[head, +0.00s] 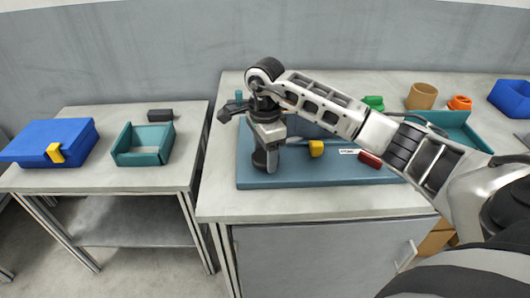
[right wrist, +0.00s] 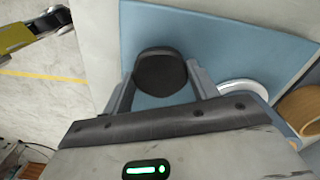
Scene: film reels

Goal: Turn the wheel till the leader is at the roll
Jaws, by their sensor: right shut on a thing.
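My right gripper (head: 264,160) reaches down over the blue base board (head: 300,178) on the right table. It is shut on a dark round knob (right wrist: 160,72), which sits between its two fingers in the right wrist view. I cannot tell from these views how the knob joins the wheel. A yellow block (head: 316,148), a small white label (head: 348,152) and a red block (head: 370,160) are on the board to the right of the gripper. My arm hides much of the board's back. I cannot make out the leader or the roll. My left gripper is not in view.
A brown cup (head: 421,96), an orange piece (head: 459,103), a green piece (head: 374,102) and a teal tray (head: 462,130) stand behind my arm. A blue bin (head: 512,97) is far right. The left table holds a blue box (head: 48,141) and a teal bin (head: 143,157).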

